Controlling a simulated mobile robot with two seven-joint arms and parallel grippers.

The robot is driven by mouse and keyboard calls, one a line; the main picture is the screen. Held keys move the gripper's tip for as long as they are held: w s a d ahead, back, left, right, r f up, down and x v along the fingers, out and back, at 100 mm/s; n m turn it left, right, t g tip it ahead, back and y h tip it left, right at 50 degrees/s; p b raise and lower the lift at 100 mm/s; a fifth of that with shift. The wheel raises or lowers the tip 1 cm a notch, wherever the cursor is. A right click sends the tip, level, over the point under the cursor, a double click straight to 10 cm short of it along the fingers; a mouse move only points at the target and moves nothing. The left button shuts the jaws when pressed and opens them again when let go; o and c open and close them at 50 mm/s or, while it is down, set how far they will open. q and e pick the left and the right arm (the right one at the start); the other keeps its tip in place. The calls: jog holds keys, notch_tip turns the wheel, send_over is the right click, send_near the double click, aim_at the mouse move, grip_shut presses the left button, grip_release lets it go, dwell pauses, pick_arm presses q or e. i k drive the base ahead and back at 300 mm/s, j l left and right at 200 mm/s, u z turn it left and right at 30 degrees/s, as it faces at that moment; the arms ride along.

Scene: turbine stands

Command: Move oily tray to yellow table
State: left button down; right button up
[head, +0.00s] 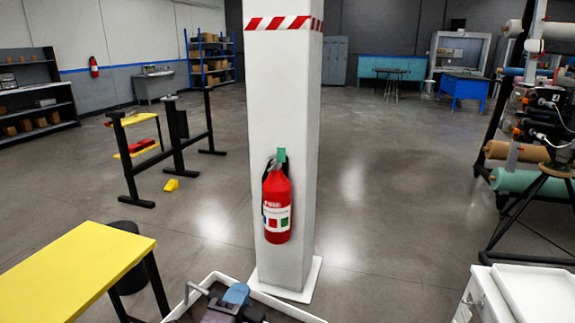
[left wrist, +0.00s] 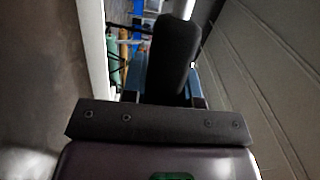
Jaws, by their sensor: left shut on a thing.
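The oily tray (head: 285,307) is at the bottom of the head view, cut off by the lower edge. I see its pale rim and a handle (head: 193,290) at its left. My left gripper (head: 236,295) is over the tray, with blue and dark parts showing. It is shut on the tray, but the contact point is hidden. My right gripper is out of view.
A white pillar (head: 290,130) with a red fire extinguisher (head: 277,205) stands just beyond the tray. A black stool (head: 128,270) is beside the yellow table. A white cabinet (head: 530,295) is at lower right. The floor right of the pillar is clear.

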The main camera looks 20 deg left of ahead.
aim_at(65, 264)
jog(key=i+j+u, duration=0.25)
jog(key=i+u, duration=0.25)
jog(key=i+j+u, duration=0.1)
jog(key=i+u, duration=0.2)
jog(key=u, duration=0.15)
jog(key=i+u, duration=0.5)
jog(key=i+l+u, duration=0.25)
jog(key=u, duration=0.2)
jog(key=i+l+u, duration=0.35)
jog(key=u, duration=0.15)
jog(key=i, duration=0.05)
